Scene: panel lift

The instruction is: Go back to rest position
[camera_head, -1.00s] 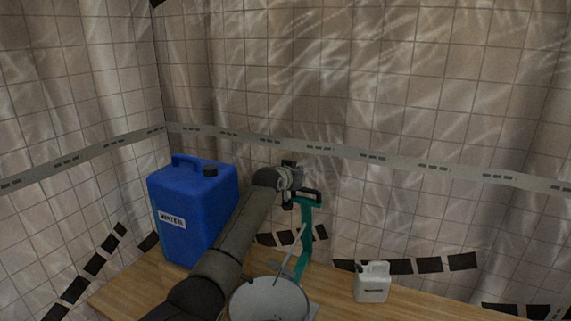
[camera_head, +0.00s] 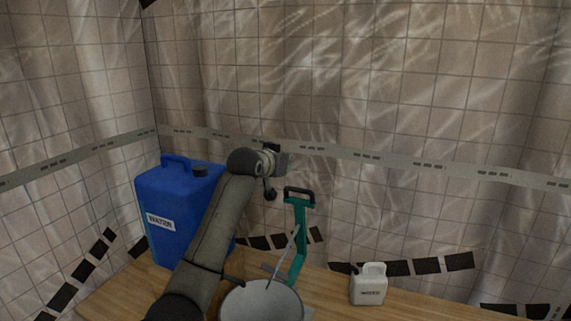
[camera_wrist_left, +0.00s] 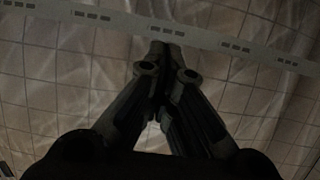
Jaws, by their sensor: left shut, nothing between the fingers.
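My left gripper (camera_head: 271,190) is in the head view at the end of my arm, which comes in from the lower left. It hangs in the air to the upper left of the teal stand's dark handle, apart from it. In the left wrist view the fingers of my left gripper (camera_wrist_left: 160,55) come together at their tips, shut with nothing between them. Only the tiled wall shows beyond them. My right gripper is not in view.
A blue water canister (camera_head: 163,195) stands on the wooden table (camera_head: 420,308) at the left, partly behind my arm. A teal stand (camera_head: 300,235) rises behind a grey bowl (camera_head: 262,302). A small white jug (camera_head: 369,287) stands to the right. Tiled walls (camera_head: 400,90) close off the back.

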